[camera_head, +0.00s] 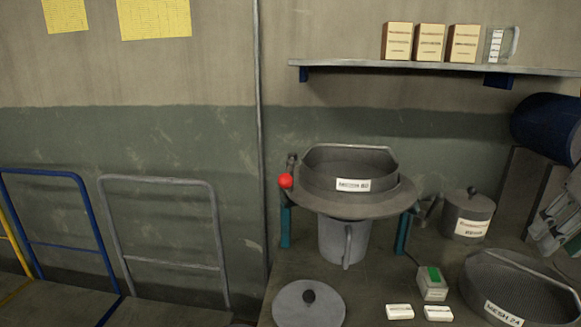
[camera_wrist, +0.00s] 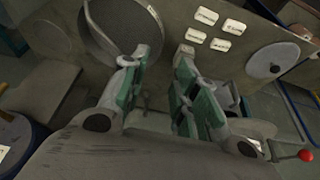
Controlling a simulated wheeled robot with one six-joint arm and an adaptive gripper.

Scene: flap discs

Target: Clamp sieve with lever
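The sieve labelled MESH 80 (camera_head: 352,170) sits level on a round-flanged stand with teal legs, above a grey metal jug (camera_head: 343,240). The lever's red ball knob (camera_head: 285,181) is at the stand's left side, on a short dark upright arm. The knob also shows at the lower right of the wrist view (camera_wrist: 305,156). My gripper (camera_wrist: 162,62) is open and empty, its green-padded fingers apart over the bench. In the head view my gripper (camera_head: 558,218) is partly visible at the right edge, far right of the sieve and lever.
A second sieve labelled MESH 24 (camera_head: 518,290) lies front right. A lidded pot (camera_head: 467,213), a box with a green top (camera_head: 432,283), small white blocks (camera_head: 400,311) and a round lid (camera_head: 308,303) stand on the bench. A shelf (camera_head: 430,69) with boxes hangs above. Trolleys stand left.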

